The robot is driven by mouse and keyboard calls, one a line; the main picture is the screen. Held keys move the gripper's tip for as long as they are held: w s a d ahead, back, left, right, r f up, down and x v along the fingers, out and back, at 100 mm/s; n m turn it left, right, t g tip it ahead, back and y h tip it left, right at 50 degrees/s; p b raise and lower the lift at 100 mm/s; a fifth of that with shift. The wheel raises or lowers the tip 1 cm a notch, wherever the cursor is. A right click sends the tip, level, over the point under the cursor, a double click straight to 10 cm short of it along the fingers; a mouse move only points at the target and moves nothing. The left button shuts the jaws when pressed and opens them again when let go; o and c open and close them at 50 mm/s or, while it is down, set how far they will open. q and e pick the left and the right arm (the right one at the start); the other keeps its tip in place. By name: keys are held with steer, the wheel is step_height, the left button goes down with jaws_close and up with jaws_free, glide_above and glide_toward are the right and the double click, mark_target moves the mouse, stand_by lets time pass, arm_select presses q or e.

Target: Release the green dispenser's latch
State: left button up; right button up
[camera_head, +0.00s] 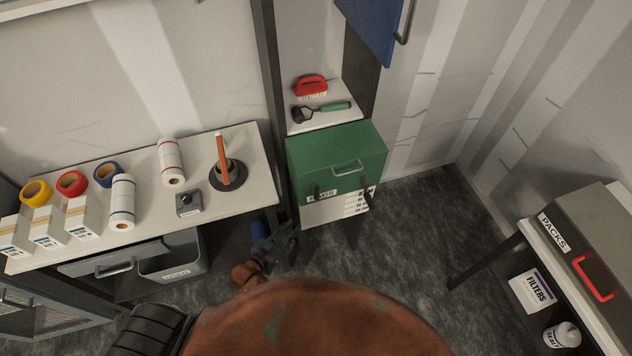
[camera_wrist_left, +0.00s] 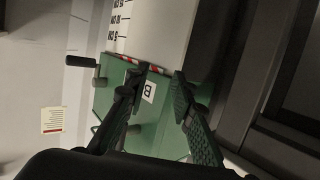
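The green dispenser (camera_head: 337,152) stands on the floor in the middle of the head view, with a grey handle on its lid and a label on its front. Two dark latch-like parts show on the front, a left one (camera_head: 316,190) and a right one (camera_head: 369,199). My left gripper (camera_head: 290,235) is low at the dispenser's front left. In the left wrist view its fingers (camera_wrist_left: 160,76) are apart with nothing clearly between them; the green front and a label with a B show behind. A dark lever (camera_wrist_left: 81,62) projects to their left. My right gripper is out of view.
A white bench (camera_head: 205,210) with tape rolls and boxes stands left, an open grey drawer (camera_head: 172,262) below it. A shelf (camera_head: 327,121) with brushes is behind the dispenser. A grey PACKS case (camera_head: 590,240) is at right. The floor right of the dispenser is clear.

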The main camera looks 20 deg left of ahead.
mark_target(315, 191)
arm_select(q)
steer(key=w+d+r+t+h+p, duration=0.1)
steer(key=d+r, duration=0.1)
steer(key=r, duration=0.6)
steer(key=w+d+r+t+h+p, duration=0.1)
steer(key=d+r, duration=0.2)
steer(key=r, duration=0.5)
steer(key=shift+m, duration=0.3)
steer(key=x, duration=0.4)
steer(key=p+x, duration=0.1)
steer(key=x, duration=0.1)
steer(key=shift+w+a+r, duration=0.1)
steer(key=shift+a+r, duration=0.15)
steer(key=shift+r, duration=0.15)
steer(key=shift+w+d, duration=0.25)
steer(key=shift+w, duration=0.4)
steer(key=shift+w+f, duration=0.1)
steer(key=shift+w, duration=0.05)
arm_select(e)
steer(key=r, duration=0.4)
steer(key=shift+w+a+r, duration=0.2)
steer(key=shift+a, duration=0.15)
arm_select(q)
steer(key=shift+c, duration=0.2)
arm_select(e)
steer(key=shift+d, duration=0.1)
arm_select(q)
jaws_close()
